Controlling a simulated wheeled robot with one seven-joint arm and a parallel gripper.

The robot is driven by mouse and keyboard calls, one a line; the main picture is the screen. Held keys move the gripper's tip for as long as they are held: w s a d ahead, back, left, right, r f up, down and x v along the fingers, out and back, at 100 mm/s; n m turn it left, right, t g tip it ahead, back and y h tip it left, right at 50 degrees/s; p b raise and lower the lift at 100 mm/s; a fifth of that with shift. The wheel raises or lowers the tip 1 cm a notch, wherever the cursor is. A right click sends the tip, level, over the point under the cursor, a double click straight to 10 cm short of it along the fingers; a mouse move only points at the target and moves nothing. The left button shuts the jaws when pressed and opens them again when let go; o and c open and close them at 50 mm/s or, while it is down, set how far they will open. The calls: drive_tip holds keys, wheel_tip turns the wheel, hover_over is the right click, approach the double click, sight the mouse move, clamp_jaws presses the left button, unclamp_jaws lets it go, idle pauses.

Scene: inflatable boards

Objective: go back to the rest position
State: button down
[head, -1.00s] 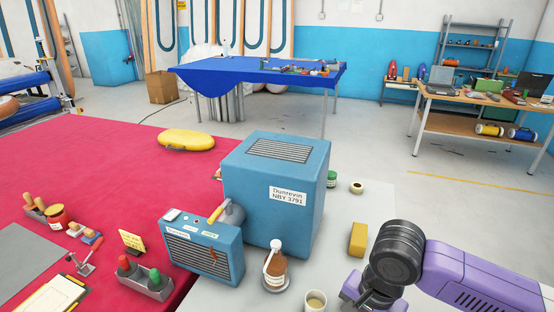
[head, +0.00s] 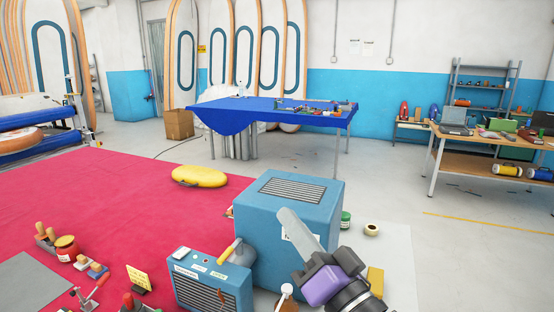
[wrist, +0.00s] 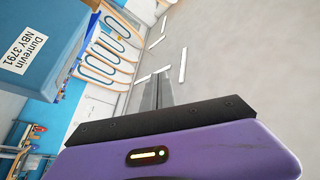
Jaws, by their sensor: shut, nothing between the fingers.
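My gripper (head: 286,215) is raised at the lower right of the head view, its grey fingers pointing up and to the left. The fingers are shut with nothing between them. They overlap the front of the large blue box (head: 270,230) and partly hide its label. I cannot tell the exact gap between fingers and box. In the wrist view my gripper (wrist: 157,90) shows its closed fingers over grey floor, with the blue box (wrist: 42,35) and its Dunrevin label at the upper left.
A smaller blue case (head: 212,285) stands left of the large box. A yellow block (head: 376,281) is right of my wrist. A green-lidded jar (head: 346,219) and a tape roll (head: 372,229) lie behind. A red-topped table (head: 100,195) fills the left. Open floor (head: 390,190) lies beyond.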

drive_tip(key=s+d+f+m+t+h+b, duration=0.1)
drive_tip(key=s+d+f+m+t+h, duration=0.3)
drive_tip(key=s+d+f+h, duration=0.95)
drive_tip(key=s+d+f+n+g, duration=0.1)
drive_tip(key=s+f+n+g, duration=0.1)
drive_tip(key=s+f, duration=0.3)
drive_tip(key=s+d+f+n+g+y+b, duration=0.1)
drive_tip(key=s+f+g, duration=0.2)
drive_tip(key=s, duration=0.9)
drive_tip(key=s+d+f+n+g+y, duration=0.1)
drive_tip(key=s+d+f+n+g, duration=0.1)
drive_tip(key=s+f, duration=0.5)
drive_tip(key=shift+s+f+n+g, duration=0.15)
drive_tip(key=shift+s+n+g, duration=0.15)
drive_tip(key=shift+s, duration=0.5)
drive_tip(key=shift+y, duration=0.25)
